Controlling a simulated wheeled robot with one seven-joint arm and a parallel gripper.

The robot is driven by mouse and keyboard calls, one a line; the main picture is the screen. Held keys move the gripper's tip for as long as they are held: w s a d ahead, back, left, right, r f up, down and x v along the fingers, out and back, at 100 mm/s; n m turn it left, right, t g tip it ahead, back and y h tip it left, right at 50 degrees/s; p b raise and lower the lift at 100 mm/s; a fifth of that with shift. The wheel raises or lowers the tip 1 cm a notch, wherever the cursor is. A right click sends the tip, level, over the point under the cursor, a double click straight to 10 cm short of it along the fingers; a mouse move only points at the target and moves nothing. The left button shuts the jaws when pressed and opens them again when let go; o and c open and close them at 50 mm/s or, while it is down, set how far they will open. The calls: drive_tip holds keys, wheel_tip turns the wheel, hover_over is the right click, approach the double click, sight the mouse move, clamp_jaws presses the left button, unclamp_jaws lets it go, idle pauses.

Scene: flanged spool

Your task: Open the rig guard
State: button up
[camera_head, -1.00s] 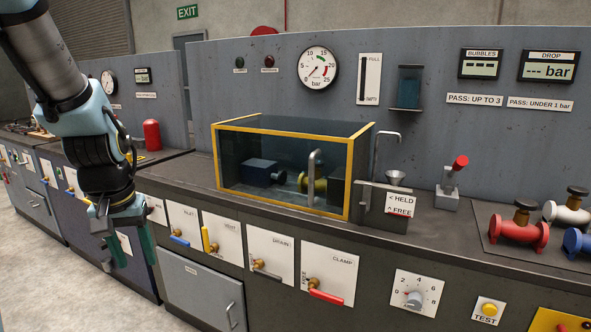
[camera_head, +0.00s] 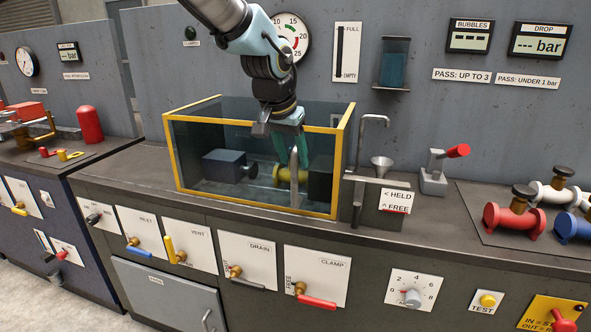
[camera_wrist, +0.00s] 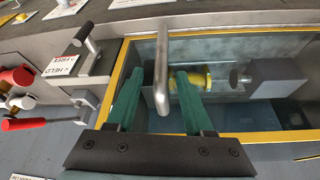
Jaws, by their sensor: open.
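The rig guard (camera_head: 180,148) is a clear box with a yellow frame on the bench, and it looks closed. Its grey upright handle (camera_head: 295,172) is at the front right. My gripper (camera_head: 292,145) is open and empty over the guard's front, by the top of the handle. In the wrist view my gripper (camera_wrist: 158,85) has its two green fingers on either side of the handle (camera_wrist: 162,65), apart from it. A yellow spool (camera_head: 288,174) and a dark blue block (camera_head: 226,164) show inside the guard. I cannot tell the exact depth gap to the handle.
A red-tipped lever (camera_head: 440,165) and several coloured valve spools, one red (camera_head: 517,222), are further right. Panel levers, including CLAMP (camera_head: 317,301), line the bench front.

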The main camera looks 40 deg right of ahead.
sight(297, 173)
drive_tip(key=x, duration=0.5)
drive_tip(key=shift+w+d+f+p, duration=0.1)
drive_tip(key=shift+f+p, duration=0.3)
drive_tip(key=shift+c, duration=0.2)
clamp_jaws()
idle(0.9)
